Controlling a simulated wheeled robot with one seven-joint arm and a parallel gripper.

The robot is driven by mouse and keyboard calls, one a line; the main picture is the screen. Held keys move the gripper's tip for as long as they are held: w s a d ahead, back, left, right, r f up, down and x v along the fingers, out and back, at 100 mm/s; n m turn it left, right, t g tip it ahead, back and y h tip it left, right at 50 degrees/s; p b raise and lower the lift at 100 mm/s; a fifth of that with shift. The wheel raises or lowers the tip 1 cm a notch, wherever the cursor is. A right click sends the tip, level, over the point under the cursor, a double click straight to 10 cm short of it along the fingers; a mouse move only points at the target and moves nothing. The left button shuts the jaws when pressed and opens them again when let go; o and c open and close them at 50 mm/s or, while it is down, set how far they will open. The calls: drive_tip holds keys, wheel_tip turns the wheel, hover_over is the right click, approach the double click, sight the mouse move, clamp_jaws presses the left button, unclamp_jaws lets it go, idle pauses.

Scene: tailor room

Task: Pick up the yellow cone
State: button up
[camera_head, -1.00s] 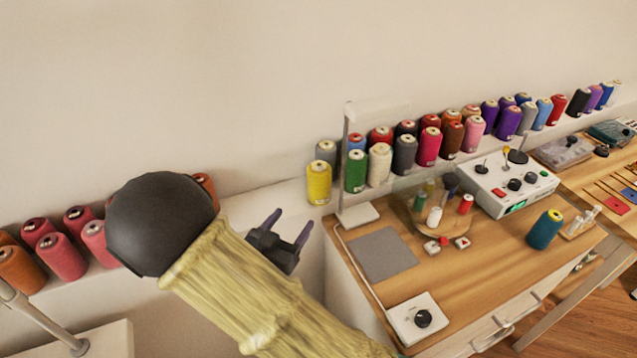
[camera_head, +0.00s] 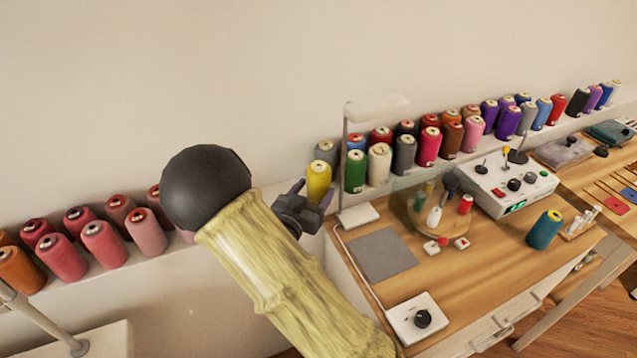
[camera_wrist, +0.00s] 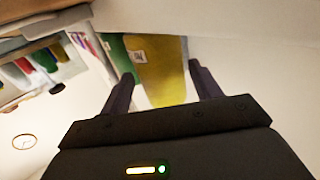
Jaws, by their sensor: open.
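The yellow cone (camera_head: 319,176) stands upright on the white wall ledge, at the left end of a long row of thread cones. My gripper (camera_head: 314,191) is open right in front of it, and one finger overlaps the cone's lower part in the head view. In the wrist view the yellow cone (camera_wrist: 166,78) shows beyond and between the two open fingers of my gripper (camera_wrist: 160,88). The head view does not make clear whether the fingers touch it. Its lower part is partly hidden by my gripper.
A green cone (camera_head: 355,172) stands close on the right of the yellow one, and a grey cone (camera_head: 326,152) behind it. A lamp (camera_head: 347,165) with a thin post rises just right of my gripper from the wooden table (camera_head: 459,270). Pink cones (camera_head: 101,244) line the ledge at left.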

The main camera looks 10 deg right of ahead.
drive_tip(key=x, duration=0.5)
drive_tip(key=shift+d+f, duration=0.1)
drive_tip(key=shift+f, duration=0.05)
drive_tip(key=shift+w, duration=0.1)
drive_tip(key=c, duration=0.8)
